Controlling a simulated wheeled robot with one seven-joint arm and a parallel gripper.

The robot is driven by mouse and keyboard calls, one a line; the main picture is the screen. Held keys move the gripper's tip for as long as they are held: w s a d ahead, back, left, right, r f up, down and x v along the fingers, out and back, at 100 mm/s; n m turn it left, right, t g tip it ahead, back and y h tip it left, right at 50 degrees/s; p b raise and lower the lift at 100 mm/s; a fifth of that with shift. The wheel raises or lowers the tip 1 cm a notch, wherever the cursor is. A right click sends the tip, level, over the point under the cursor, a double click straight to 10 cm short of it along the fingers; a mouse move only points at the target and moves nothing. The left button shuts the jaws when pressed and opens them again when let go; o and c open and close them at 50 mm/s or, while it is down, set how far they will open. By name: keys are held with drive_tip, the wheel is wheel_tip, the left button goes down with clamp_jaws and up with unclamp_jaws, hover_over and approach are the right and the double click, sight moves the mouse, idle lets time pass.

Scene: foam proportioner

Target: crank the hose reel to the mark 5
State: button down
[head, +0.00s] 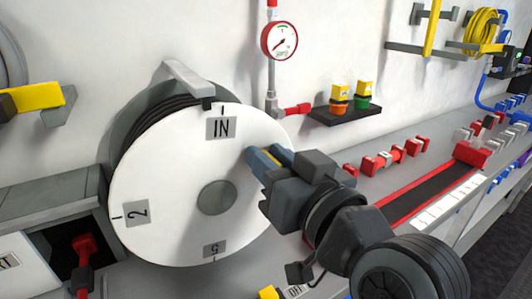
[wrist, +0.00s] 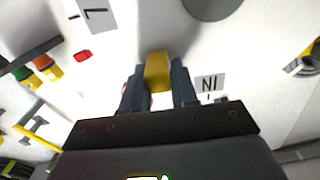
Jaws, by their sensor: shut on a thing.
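The hose reel (head: 165,180) is a white disc with a grey hub (head: 217,197) and dark hose behind its rim. The IN label (head: 221,127) is near the top, beside the tip of a fixed grey pointer arm (head: 188,82). The label 2 (head: 137,212) is at the left, and the label 5 (head: 214,249) is upside down at the bottom. My gripper (head: 262,160) is at the disc's upper right, shut on the yellow crank handle (wrist: 158,72). The wrist view shows the handle between both fingers (wrist: 158,88), with the IN label (wrist: 209,83) beside them.
A pressure gauge (head: 279,40) on a red-and-grey pipe is above right of the reel. A small dark shelf (head: 345,119) holds two yellow-topped pieces. Red fittings (head: 385,160) line the grey counter at right. A yellow-handled piece (head: 38,97) sticks out at left.

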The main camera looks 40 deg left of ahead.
sight(258, 215)
drive_tip(key=shift+s+f+m+p, duration=0.1)
drive_tip(key=shift+f+m+p, duration=0.7)
drive_tip(key=shift+f+m, duration=1.7)
drive_tip(key=shift+s+f+m+p, duration=0.1)
drive_tip(key=shift+f+m+p, duration=0.7)
drive_tip(key=shift+f+m, duration=1.7)
drive_tip(key=shift+f+m+p, duration=0.8)
drive_tip(key=shift+f+m, duration=0.55)
drive_tip(key=shift+m, duration=2.25)
drive_tip(key=shift+a, duration=0.1)
drive_tip(key=c, duration=1)
unclamp_jaws()
drive_tip(key=shift+o, duration=0.2)
drive_tip(key=b+v, duration=0.1)
drive_tip(key=v, duration=0.6)
drive_tip(key=shift+s+d, duration=0.2)
drive_tip(key=shift+d, duration=0.15)
